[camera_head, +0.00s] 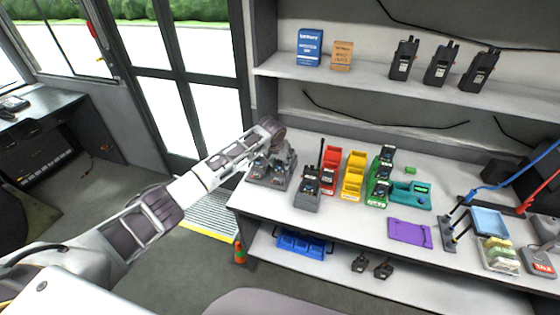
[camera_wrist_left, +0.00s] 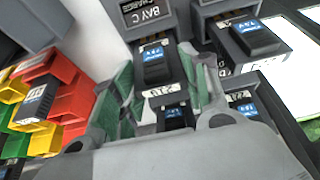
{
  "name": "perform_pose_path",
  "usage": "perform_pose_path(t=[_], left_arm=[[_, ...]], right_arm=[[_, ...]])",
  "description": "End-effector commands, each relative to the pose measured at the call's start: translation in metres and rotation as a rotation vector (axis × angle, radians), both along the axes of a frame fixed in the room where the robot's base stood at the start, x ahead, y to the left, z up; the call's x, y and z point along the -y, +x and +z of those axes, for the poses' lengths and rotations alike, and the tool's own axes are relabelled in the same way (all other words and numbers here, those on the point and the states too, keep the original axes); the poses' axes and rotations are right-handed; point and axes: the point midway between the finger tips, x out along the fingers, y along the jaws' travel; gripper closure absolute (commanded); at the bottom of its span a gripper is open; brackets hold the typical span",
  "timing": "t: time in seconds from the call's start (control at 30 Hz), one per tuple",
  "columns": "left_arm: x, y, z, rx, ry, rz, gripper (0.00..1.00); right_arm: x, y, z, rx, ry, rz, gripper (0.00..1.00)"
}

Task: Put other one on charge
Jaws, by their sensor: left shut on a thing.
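My left gripper (camera_head: 283,156) reaches over the grey charger (camera_head: 258,175) at the left end of the table. In the left wrist view its green-padded fingers (camera_wrist_left: 166,98) are shut around a black battery (camera_wrist_left: 158,66) with a blue label. This battery is in line with the charger bay marked "BAY C CHARGE" (camera_wrist_left: 150,14); I cannot tell whether it is fully seated. Another dark battery (camera_wrist_left: 255,38) is in the bay to the right. A radio (camera_head: 307,190) stands in a holder right of the charger. My right gripper is not in view.
Red (camera_head: 330,165), yellow (camera_head: 353,175) and green (camera_head: 378,185) bins stand right of the radio. A teal device (camera_head: 410,195) and purple mat (camera_head: 408,232) lie further right. Three radios (camera_head: 438,64) stand on the shelf above. A blue crate (camera_head: 300,243) is below.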

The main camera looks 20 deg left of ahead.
Motion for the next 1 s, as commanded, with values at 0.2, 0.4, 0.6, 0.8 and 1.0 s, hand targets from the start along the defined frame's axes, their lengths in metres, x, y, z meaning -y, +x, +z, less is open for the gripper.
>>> perform_pose_path(t=[0.2, 0.4, 0.6, 0.8, 1.0], left_arm=[[0.0001, 0.0, -0.0012, 0.0, 0.0, 0.0, 0.85], [0.0002, -0.0001, -0.0029, 0.0, 0.0, 0.0, 0.85], [0.0001, -0.0001, -0.003, 0.0, 0.0, 0.0, 0.3], [0.0, 0.0, -0.0029, 0.0, 0.0, 0.0, 0.3], [-0.0001, -0.0004, -0.0022, 0.0, 0.0, 0.0, 0.3]], right_arm=[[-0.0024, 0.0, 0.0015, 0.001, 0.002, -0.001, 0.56], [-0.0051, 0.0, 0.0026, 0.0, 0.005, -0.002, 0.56], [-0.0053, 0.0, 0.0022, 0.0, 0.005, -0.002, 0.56], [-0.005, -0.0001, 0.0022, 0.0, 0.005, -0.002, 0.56], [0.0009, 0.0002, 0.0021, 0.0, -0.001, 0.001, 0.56]])
